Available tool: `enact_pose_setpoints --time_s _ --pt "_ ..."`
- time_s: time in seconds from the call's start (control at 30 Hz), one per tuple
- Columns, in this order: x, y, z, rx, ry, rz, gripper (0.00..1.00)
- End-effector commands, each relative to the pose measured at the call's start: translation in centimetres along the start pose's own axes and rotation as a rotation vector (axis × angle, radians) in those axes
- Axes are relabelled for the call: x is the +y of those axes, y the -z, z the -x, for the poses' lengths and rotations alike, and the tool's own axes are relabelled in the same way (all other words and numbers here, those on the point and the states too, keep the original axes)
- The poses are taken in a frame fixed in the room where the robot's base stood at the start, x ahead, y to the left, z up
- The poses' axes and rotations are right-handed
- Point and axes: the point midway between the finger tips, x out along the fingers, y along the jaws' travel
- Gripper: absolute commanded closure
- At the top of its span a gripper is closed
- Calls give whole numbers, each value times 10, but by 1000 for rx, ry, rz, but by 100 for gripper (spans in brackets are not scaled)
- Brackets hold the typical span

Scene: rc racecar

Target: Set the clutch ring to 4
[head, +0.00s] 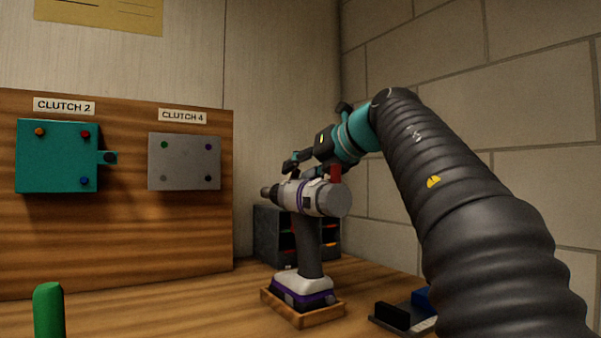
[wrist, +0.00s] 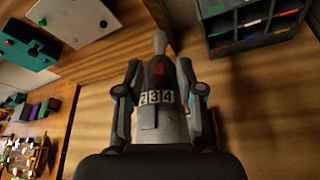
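The power drill (head: 318,198) is grey and white with purple trim and stands upright in a small wooden holder (head: 300,317), nose to the left. In the wrist view I look down on its clutch ring (wrist: 157,97), which shows the numbers 2, 3 and 4. A red mark (wrist: 158,71) sits just ahead of the numbers, nearest the 3. My gripper (wrist: 160,66) is open, with one finger on each side of the drill's front part. I cannot tell whether either finger touches it. In the head view my gripper (head: 292,164) is at the top of the drill.
A wooden board at the left carries a teal plate (head: 57,155) labelled CLUTCH 2 and a grey plate (head: 184,162) labelled CLUTCH 4, both with coloured screws. A dark bin rack (head: 268,230) stands behind the drill. A green post (head: 48,310) is at front left.

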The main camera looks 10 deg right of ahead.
Motion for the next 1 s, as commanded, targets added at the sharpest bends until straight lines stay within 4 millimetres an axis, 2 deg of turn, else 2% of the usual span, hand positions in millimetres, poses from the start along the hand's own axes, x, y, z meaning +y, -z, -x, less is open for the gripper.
enact_pose_setpoints --time_s 0.33,0.37,0.5,0.77,1.0 --pt "0 0 -4 0 0 1 62" --pt "0 0 -4 0 0 1 68" --pt "0 0 -4 0 0 1 100" --pt "0 -1 -3 1 -8 -17 100" --pt "-8 -2 -3 3 -67 -166 100"
